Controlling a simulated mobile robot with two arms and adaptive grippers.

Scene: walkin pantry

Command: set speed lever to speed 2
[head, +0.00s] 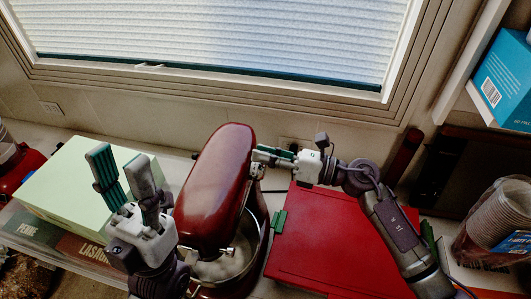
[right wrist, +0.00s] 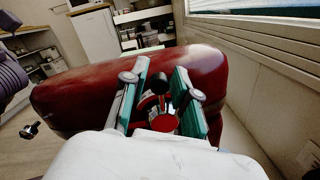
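A dark red stand mixer (head: 213,175) stands on the counter, with its bowl (head: 228,262) below the head. My right gripper (head: 262,156) is at the right side of the mixer head; its fingers also show in the right wrist view (right wrist: 160,78). They stand apart, on either side of small dark and red parts (right wrist: 161,88) near the mixer's side. I cannot tell which of these is the speed lever, nor its setting, nor whether a finger touches it. My left gripper (head: 122,172) is open, empty and raised left of the mixer.
A red box or board (head: 335,240) lies right of the mixer, with a green clip (head: 279,221) at its edge. A pale green box (head: 65,185) is at the left. Stacked cups (head: 500,215) are at the right. The wall and window are behind.

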